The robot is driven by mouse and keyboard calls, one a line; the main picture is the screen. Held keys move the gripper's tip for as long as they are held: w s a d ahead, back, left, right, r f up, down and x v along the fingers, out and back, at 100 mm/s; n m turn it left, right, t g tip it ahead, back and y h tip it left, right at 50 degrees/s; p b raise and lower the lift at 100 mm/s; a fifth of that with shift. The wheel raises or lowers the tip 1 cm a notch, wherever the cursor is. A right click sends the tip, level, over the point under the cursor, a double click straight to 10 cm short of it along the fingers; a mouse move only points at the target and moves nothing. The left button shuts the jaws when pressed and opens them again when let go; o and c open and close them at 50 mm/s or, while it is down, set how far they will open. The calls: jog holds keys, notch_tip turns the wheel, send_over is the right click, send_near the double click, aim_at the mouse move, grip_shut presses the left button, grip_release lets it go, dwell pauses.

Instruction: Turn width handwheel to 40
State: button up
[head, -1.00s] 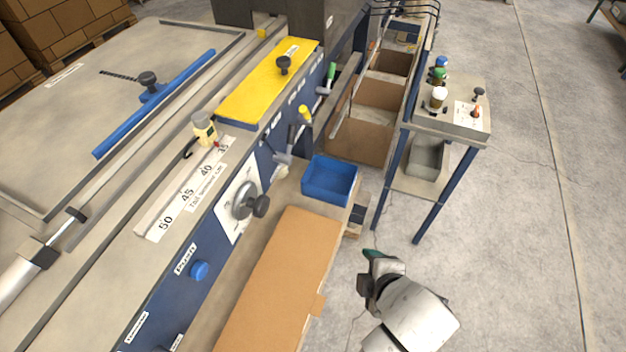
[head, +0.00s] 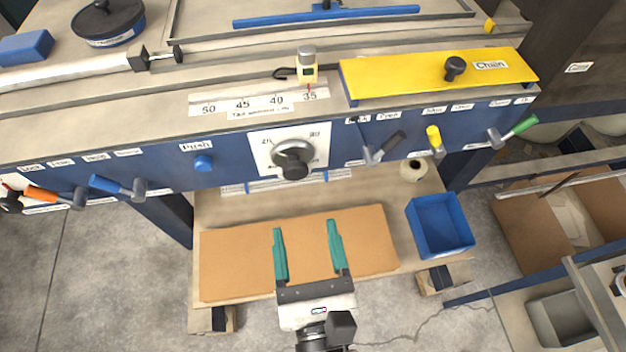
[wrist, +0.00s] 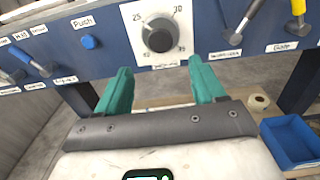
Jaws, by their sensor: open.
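The width handwheel (head: 293,158) is a grey disc with a dark knob on a white dial plate, on the machine's blue front panel. In the wrist view the handwheel (wrist: 158,35) sits ahead of the fingers, with numbers around it on the plate. The width scale (head: 258,100) on the machine top reads 50, 45, 40, 35, and a red pointer (head: 309,88) under a yellow block stands at about 35. My gripper (head: 308,250) is open and empty, with green fingers, over the cardboard below the panel. It does not touch the handwheel.
Other controls flank the wheel: a blue Push button (head: 203,163), a grey-black lever (head: 384,148), and yellow (head: 434,139) and green (head: 520,128) handles. A blue bin (head: 440,226) and a tape roll (head: 413,170) sit on the lower shelf at right. Cardboard (head: 225,262) covers the shelf's middle.

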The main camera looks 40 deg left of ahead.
aim_at(296, 176)
jog(key=p+x, duration=0.1)
jog(key=x, duration=0.8)
jog(key=shift+w, duration=0.2)
jog(key=shift+c, duration=0.5)
jog(key=c, duration=0.9)
jog(key=shift+c, duration=0.2)
